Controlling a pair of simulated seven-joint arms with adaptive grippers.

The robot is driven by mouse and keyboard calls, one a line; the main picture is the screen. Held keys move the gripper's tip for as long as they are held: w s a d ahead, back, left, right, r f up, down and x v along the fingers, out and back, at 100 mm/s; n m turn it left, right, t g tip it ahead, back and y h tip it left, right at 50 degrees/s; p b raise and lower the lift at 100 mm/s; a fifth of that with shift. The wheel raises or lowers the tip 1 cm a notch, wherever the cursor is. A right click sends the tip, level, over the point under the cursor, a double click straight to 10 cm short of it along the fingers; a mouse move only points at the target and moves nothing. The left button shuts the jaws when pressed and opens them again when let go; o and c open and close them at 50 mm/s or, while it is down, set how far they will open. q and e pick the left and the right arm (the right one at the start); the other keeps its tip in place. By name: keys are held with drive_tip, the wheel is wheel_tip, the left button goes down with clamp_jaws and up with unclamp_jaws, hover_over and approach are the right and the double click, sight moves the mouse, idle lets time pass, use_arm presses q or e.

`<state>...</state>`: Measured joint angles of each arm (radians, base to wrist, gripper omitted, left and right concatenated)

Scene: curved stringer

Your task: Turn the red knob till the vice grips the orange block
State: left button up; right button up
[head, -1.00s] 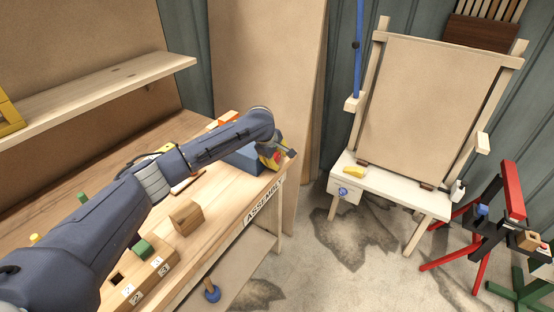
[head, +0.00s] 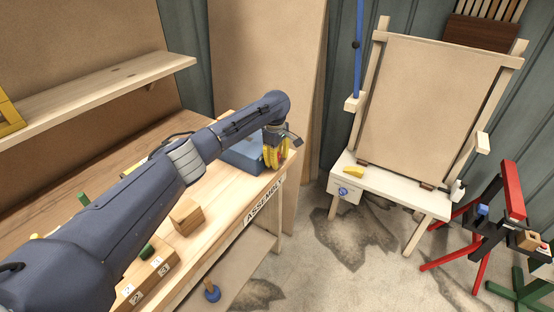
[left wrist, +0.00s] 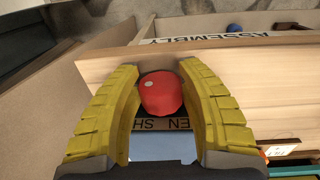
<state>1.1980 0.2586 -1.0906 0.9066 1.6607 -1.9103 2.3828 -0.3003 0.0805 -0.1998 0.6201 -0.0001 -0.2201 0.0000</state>
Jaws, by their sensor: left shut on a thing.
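The red knob (left wrist: 161,94), with a pale dot on its face, shows between the two yellow fingers of my left gripper (left wrist: 160,85) in the left wrist view. The gripper is shut on it. In the head view my left gripper (head: 275,156) points down at the right end of the bench, and its fingers mostly cover the knob. The blue vice body (head: 243,155) sits just left of the fingers, partly under my arm. It also shows as a pale blue surface below the knob in the left wrist view (left wrist: 165,149). I cannot clearly make out the orange block or the jaws.
The wooden bench (head: 222,205) carries an ASSEMBLY label on its front edge. A wooden block (head: 187,217) and a numbered block (head: 148,279) stand on it. A shelf (head: 100,95) runs above. An easel (head: 435,110) and a red stand (head: 512,190) are to the right.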

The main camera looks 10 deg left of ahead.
use_arm(q)
drive_tip(key=o, duration=0.9)
drive_tip(key=r, duration=1.2)
drive_tip(key=shift+s+a, duration=0.15)
drive_tip(key=shift+s, duration=0.15)
drive_tip(key=shift+o, duration=0.6)
